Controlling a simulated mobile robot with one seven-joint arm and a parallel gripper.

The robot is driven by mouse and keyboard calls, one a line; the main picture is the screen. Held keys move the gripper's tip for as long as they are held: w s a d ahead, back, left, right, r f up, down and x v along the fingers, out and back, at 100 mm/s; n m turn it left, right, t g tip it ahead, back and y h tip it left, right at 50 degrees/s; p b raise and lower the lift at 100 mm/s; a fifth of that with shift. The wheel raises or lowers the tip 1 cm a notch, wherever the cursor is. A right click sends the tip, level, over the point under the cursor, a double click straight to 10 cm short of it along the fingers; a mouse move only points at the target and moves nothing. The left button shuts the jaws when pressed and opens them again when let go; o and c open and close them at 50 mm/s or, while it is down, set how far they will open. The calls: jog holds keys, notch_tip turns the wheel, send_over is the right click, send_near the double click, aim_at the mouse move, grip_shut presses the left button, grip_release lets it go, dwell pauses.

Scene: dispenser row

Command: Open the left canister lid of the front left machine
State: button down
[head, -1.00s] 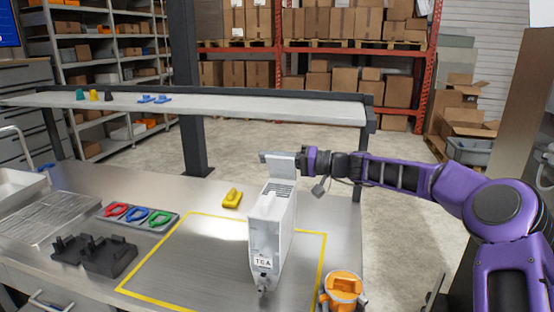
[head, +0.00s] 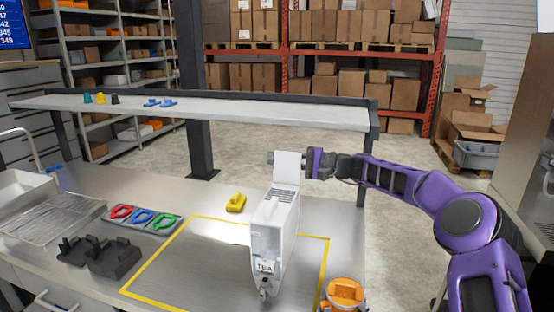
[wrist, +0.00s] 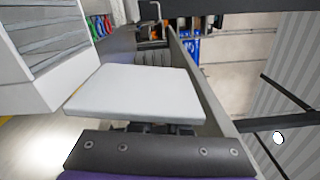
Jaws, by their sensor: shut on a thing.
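A slim white canister labelled TEA (head: 272,240) stands on the metal bench inside a yellow outline. Its white lid (head: 288,168) is raised at the far end and stands about upright above the body. My gripper (head: 305,164) is at the lid's right side, shut on the lid. In the wrist view the lid (wrist: 140,94) fills the middle, close in front of the gripper, and the canister's slatted side (wrist: 40,50) shows at upper left. The fingertips are mostly hidden by the lid.
A yellow object (head: 236,203) lies left of the canister. An orange-topped container (head: 344,293) stands at the front right. A tray with red, blue and green pieces (head: 143,218) and a black holder (head: 100,256) are at left. A long shelf (head: 220,112) spans behind.

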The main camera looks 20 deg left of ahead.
jog(key=shift+w, duration=0.1)
dwell(0.5)
jog(key=c, duration=0.9)
grip_release()
jog(key=d+b, duration=0.1)
jog(key=d, duration=1.6)
jog(key=shift+d, duration=0.25)
